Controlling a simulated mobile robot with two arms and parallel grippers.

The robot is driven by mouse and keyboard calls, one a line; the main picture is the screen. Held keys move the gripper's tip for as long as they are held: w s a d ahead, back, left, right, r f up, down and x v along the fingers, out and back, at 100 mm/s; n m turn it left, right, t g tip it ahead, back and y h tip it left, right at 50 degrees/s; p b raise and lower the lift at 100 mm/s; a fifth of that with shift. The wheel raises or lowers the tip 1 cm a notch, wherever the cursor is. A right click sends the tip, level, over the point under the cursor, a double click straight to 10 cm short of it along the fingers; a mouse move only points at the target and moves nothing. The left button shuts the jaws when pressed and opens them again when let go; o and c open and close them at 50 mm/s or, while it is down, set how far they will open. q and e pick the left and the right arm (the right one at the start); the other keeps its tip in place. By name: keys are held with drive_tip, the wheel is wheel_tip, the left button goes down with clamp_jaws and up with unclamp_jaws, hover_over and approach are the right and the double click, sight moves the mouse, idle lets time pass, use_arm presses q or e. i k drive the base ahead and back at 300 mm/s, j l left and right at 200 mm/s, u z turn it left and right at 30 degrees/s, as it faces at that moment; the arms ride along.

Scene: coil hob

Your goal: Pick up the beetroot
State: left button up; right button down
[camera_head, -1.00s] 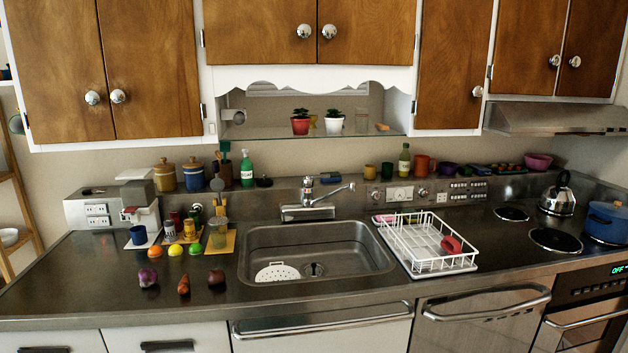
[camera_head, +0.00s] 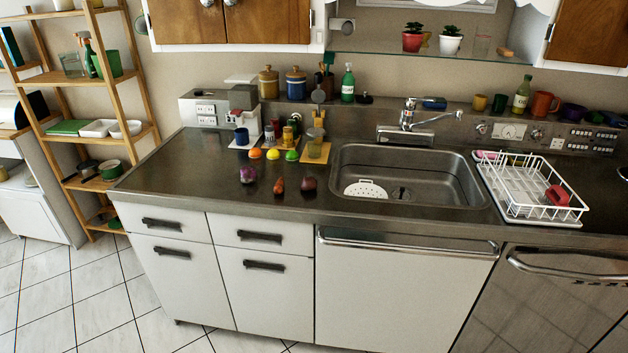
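A dark red-brown roundish vegetable (camera_head: 309,184), which looks like the beetroot, lies on the steel counter left of the sink. It is at the right end of a front row, beside an orange-brown carrot-like vegetable (camera_head: 279,186) and a purple round vegetable (camera_head: 247,175). The three lie apart, near the counter's front edge. Neither of my grippers is in view.
Behind the row lie an orange (camera_head: 255,153), a yellow fruit (camera_head: 273,154) and a green fruit (camera_head: 292,155). The sink (camera_head: 340,160) is to the right, then a white dish rack (camera_head: 514,205). The counter's left part is clear. A wooden shelf (camera_head: 128,85) stands at far left.

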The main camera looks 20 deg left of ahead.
sight(308, 183)
drive_tip(key=i+l+u, duration=0.15)
drive_tip(key=u, duration=0.3)
drive_tip(key=i+l+u, duration=0.15)
drive_tip(key=l+u, duration=0.3)
drive_tip(key=j, duration=0.1)
